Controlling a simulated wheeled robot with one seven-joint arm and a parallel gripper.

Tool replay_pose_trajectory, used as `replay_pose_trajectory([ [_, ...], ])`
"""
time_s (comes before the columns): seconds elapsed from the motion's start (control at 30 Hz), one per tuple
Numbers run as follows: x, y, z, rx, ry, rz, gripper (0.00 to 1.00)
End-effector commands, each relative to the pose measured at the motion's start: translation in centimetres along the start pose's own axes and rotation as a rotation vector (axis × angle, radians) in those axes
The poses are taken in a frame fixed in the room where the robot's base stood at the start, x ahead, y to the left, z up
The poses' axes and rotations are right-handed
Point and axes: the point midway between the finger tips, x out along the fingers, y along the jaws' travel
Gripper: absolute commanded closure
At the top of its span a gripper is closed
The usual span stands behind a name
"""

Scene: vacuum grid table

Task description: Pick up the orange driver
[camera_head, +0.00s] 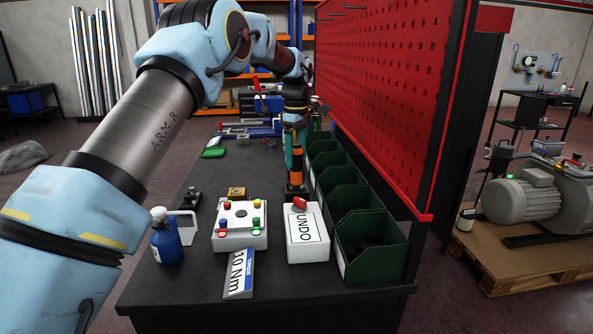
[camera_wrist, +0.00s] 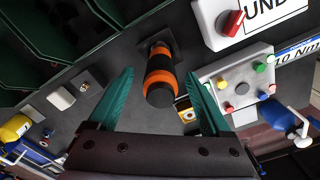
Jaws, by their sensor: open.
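The orange driver (camera_wrist: 160,76), with orange and black bands, stands upright in a dark base on the table. In the head view it shows (camera_head: 296,172) just left of the green bins, partly covered by my gripper. My gripper (camera_wrist: 165,92) has two teal fingers spread wide apart. In the wrist view the driver lies between and beyond the fingers, and I see no contact. In the head view my gripper (camera_head: 294,145) is at the driver's upper part, coming from behind it.
Green bins (camera_head: 372,238) line the right side below a red pegboard (camera_head: 380,90). A white button box (camera_head: 240,222), an UNDO box (camera_head: 308,240), a 10 Nm sign (camera_head: 239,273) and a blue bottle (camera_head: 165,240) stand in front. The left table strip is fairly clear.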

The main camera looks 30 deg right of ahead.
Motion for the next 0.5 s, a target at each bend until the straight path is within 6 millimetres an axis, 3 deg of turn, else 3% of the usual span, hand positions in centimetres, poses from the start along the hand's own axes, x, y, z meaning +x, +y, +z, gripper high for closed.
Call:
replay_pose_trajectory([
  [0.3, 4.2, -0.1, 0.1, -0.001, -0.001, -0.004, 0.17],
  [0.5, 4.8, -0.1, 0.1, 0.000, 0.000, 0.000, 0.17],
])
